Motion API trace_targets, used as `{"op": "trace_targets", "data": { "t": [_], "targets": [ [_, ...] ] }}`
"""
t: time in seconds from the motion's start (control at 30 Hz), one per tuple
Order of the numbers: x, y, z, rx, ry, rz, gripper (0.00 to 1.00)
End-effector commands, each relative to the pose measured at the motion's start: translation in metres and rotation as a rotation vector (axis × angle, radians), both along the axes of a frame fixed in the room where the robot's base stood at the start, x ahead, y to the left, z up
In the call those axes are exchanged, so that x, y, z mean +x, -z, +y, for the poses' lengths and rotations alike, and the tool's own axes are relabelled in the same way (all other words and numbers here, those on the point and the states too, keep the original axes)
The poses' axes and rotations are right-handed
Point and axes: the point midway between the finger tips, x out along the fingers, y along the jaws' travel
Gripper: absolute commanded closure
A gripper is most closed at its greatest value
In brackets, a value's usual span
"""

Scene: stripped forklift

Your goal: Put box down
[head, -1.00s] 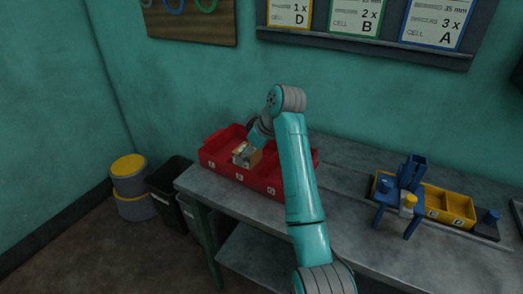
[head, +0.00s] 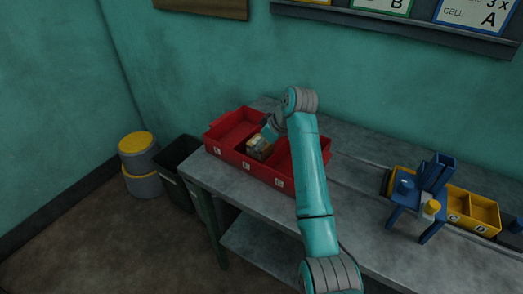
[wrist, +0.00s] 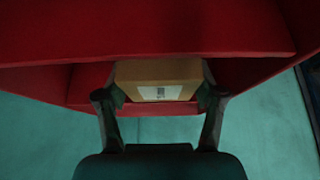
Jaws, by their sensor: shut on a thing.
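A small brown cardboard box (head: 260,146) is at the middle compartment of the red divided bin (head: 235,161) on the workbench. In the wrist view the box (wrist: 158,80) sits between the two fingers, with a white label on its face. My gripper (wrist: 158,106) is shut on the box. In the head view my gripper (head: 268,132) reaches down into the bin from the right, and my arm hides part of the right compartment. Red walls lie close around the box in the wrist view. I cannot tell whether the box touches the bin floor.
The grey workbench (head: 355,205) carries a blue stand (head: 426,190) and yellow bins (head: 471,207) to the right. A black bin (head: 178,165) and yellow-lidded drums (head: 138,163) stand on the floor at left. The bench between the red bin and blue stand is fairly clear.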

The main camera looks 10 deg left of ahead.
Motion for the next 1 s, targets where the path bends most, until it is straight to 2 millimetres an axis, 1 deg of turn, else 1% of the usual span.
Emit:
{"op": "trace_targets", "data": {
  "t": [0.03, 0.1, 0.17, 0.5, 0.53, 0.57, 0.6, 0.63, 1.0],
  "targets": [
    [0.000, 0.008, 0.000, -0.001, 0.000, 0.003, 0.77],
    [0.000, 0.018, 0.000, -0.001, 0.000, 0.003, 0.77],
    [0.000, 0.023, 0.000, -0.001, 0.000, 0.001, 0.77],
    [0.000, 0.026, 0.000, -0.001, 0.000, 0.000, 0.77],
    [0.000, 0.027, 0.000, -0.001, 0.000, 0.001, 0.29],
    [0.000, 0.027, 0.000, -0.001, 0.000, 0.001, 0.22],
    [0.000, 0.027, 0.000, -0.001, 0.000, 0.001, 0.12],
    [0.000, 0.027, 0.000, -0.001, 0.000, 0.001, 0.07],
    [0.000, 0.024, 0.000, -0.001, 0.000, 0.000, 0.07]
  ]
}}
